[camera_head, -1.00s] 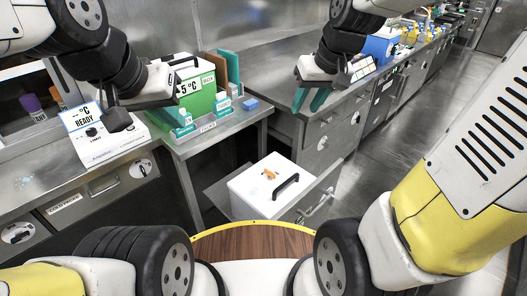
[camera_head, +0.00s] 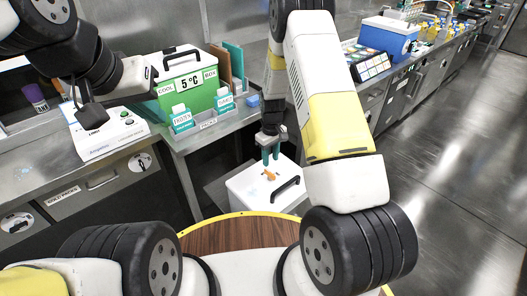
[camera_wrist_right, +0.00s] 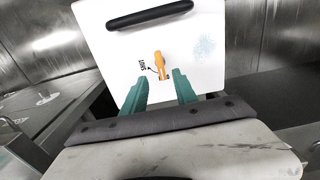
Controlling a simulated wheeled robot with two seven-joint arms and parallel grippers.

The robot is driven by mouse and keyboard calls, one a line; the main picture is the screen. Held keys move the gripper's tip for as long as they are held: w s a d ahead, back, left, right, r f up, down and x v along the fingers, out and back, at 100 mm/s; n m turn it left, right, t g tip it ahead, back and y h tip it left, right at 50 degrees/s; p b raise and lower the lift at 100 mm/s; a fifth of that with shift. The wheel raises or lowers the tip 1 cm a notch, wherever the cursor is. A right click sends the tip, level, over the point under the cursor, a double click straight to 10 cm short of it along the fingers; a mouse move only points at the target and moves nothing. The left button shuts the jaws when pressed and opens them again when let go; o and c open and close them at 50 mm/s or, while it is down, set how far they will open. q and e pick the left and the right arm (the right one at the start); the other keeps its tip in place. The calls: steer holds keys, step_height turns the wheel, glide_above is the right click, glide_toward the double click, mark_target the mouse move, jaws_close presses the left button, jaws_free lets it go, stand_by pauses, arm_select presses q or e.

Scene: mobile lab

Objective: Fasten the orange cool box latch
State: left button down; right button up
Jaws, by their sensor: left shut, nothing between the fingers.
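The orange latch (camera_head: 270,175) sits on the white lid of a box (camera_head: 247,192) low in front of the benches. In the right wrist view the latch (camera_wrist_right: 159,62) is a small orange lever beside a slot, with a tiny printed label and arrow. My right gripper (camera_head: 271,155) points down just above the lid. In the wrist view its teal fingers (camera_wrist_right: 160,82) are apart, with the latch beyond and between their tips and nothing held. My left gripper (camera_head: 92,114) is shut and empty over the left bench, far from the latch.
A black handle (camera_head: 286,187) crosses the lid beside the latch. A green cool box (camera_head: 196,96) marked 5 °C, teal packs in a rack and a white device (camera_head: 108,135) stand on the left bench. A blue box (camera_head: 388,40) is at the back right. Open floor lies right.

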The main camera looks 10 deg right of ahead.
mark_target(270, 173)
step_height(270, 173, down, 8)
steer(key=shift+r, duration=0.25)
jaws_close()
